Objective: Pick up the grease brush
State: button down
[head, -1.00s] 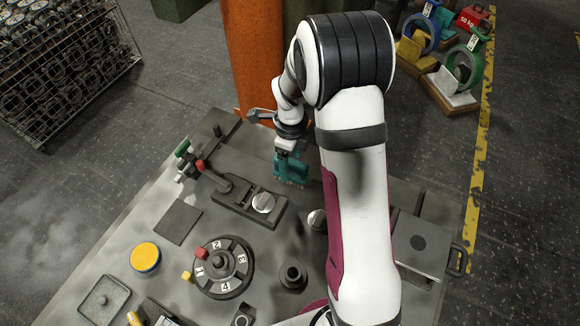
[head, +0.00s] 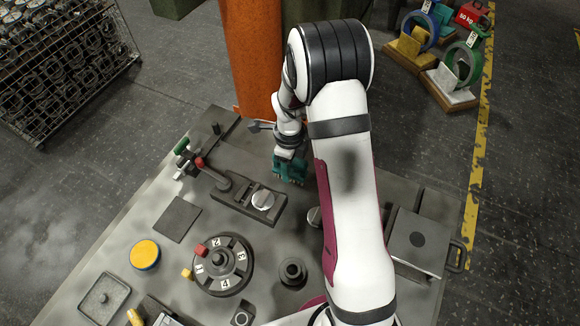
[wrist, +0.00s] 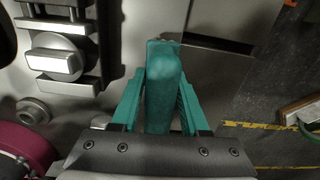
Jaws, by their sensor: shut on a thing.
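My gripper (wrist: 160,105) has two teal fingers. They are shut on a teal, blunt-ended piece, the grease brush (wrist: 163,72), which stands between them in the wrist view. Its bristles cannot be made out.
The grey bench (head: 125,233) carries a silver-knobbed block (head: 262,201), a numbered dial (head: 219,262), a yellow-topped tin (head: 145,255) and a grey box (head: 418,243). An orange column (head: 250,65) stands just beyond the far edge. A dark flat plate (head: 179,219) lies left.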

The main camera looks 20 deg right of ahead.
jog(key=r, duration=0.4)
jog(key=shift+s+d+r, duration=0.2)
jog(key=shift+d+r, duration=0.1)
jog(key=shift+r, duration=0.05)
jog(key=s+d+r, duration=0.6)
jog(key=d, duration=0.2)
jog(key=shift+s+d+r, duration=0.2)
jog(key=shift+s+d, duration=0.15)
jog(key=c, duration=1.1)
grip_release()
grip_shut()
